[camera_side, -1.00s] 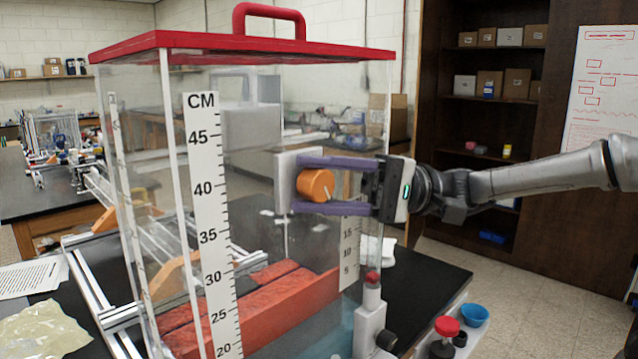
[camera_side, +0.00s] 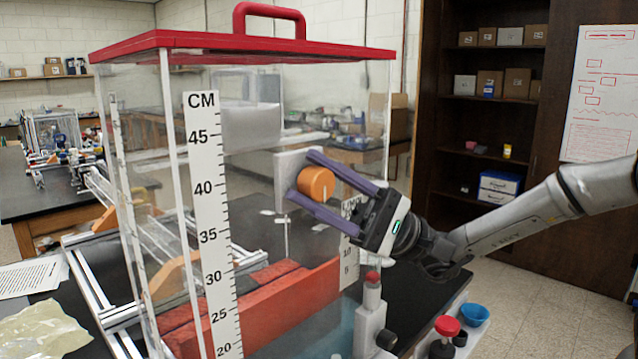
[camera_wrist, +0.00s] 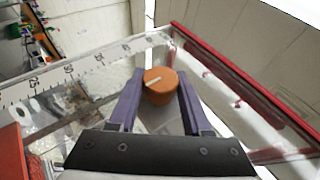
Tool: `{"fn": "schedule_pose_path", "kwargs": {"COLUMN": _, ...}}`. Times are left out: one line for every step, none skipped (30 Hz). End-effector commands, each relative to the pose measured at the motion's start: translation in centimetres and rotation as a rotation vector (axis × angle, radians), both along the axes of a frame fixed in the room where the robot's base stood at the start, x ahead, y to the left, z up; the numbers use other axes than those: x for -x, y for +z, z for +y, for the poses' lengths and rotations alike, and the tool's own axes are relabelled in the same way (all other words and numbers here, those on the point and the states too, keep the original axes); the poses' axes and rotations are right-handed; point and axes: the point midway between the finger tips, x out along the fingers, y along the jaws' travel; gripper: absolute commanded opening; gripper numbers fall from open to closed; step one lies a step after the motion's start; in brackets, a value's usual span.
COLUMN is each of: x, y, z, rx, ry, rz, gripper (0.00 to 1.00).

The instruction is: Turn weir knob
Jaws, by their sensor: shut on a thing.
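The orange weir knob (camera_side: 316,183) sits on a light grey plate (camera_side: 287,172) on the right side of the clear tank. My gripper (camera_side: 317,182) has its two purple fingers on either side of the knob and is shut on it. The gripper is tilted, with its body low and to the right of the knob. In the wrist view the knob (camera_wrist: 159,86) lies between the fingertips, and a pale pointer line shows on its face. Part of the knob's rim is hidden by the fingers.
The clear tank has a red lid (camera_side: 230,45) with a handle and a white CM scale (camera_side: 210,210). Red blocks (camera_side: 270,300) lie inside it.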

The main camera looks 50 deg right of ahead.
Motion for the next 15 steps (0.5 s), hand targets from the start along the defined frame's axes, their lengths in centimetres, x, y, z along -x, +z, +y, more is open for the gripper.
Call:
{"fn": "schedule_pose_path", "kwargs": {"x": 0.05, "y": -0.15, "z": 0.16, "rx": -0.031, "ry": 0.005, "rz": 0.003, "gripper": 0.00}}
{"fn": "schedule_pose_path", "kwargs": {"x": 0.06, "y": -0.15, "z": 0.15, "rx": -0.050, "ry": 0.005, "rz": 0.003, "gripper": 0.00}}
{"fn": "schedule_pose_path", "kwargs": {"x": 0.05, "y": -0.16, "z": 0.15, "rx": -0.074, "ry": 0.005, "rz": 0.004, "gripper": 0.00}}
{"fn": "schedule_pose_path", "kwargs": {"x": 0.06, "y": -0.13, "z": 0.15, "rx": -0.091, "ry": 0.005, "rz": 0.003, "gripper": 0.00}}
{"fn": "schedule_pose_path", "kwargs": {"x": 0.06, "y": -0.13, "z": 0.14, "rx": -0.106, "ry": 0.005, "rz": 0.002, "gripper": 0.00}}
{"fn": "schedule_pose_path", "kwargs": {"x": 0.05, "y": -0.15, "z": 0.14, "rx": -0.125, "ry": 0.003, "rz": 0.003, "gripper": 0.00}}
{"fn": "schedule_pose_path", "kwargs": {"x": 0.06, "y": -0.13, "z": 0.15, "rx": -0.138, "ry": 0.004, "rz": 0.002, "gripper": 0.00}}
{"fn": "schedule_pose_path", "kwargs": {"x": 0.06, "y": -0.11, "z": 0.12, "rx": -0.150, "ry": 0.003, "rz": 0.001, "gripper": 0.00}}
{"fn": "schedule_pose_path", "kwargs": {"x": 0.04, "y": -0.12, "z": 0.13, "rx": -0.164, "ry": 0.004, "rz": 0.001, "gripper": 0.00}}
{"fn": "schedule_pose_path", "kwargs": {"x": 0.04, "y": -0.12, "z": 0.11, "rx": -0.173, "ry": 0.003, "rz": 0.001, "gripper": 0.00}}
{"fn": "schedule_pose_path", "kwargs": {"x": 0.06, "y": -0.12, "z": 0.12, "rx": -0.181, "ry": 0.003, "rz": 0.001, "gripper": 0.00}}
{"fn": "schedule_pose_path", "kwargs": {"x": 0.05, "y": -0.11, "z": 0.11, "rx": -0.191, "ry": 0.004, "rz": 0.001, "gripper": 0.00}}
{"fn": "schedule_pose_path", "kwargs": {"x": 0.03, "y": -0.11, "z": 0.09, "rx": -0.197, "ry": 0.002, "rz": 0.001, "gripper": 0.00}}
{"fn": "schedule_pose_path", "kwargs": {"x": 0.02, "y": -0.11, "z": 0.09, "rx": -0.201, "ry": 0.002, "rz": 0.001, "gripper": 0.00}}
{"fn": "schedule_pose_path", "kwargs": {"x": 0.03, "y": -0.10, "z": 0.09, "rx": -0.207, "ry": 0.002, "rz": 0.001, "gripper": 0.00}}
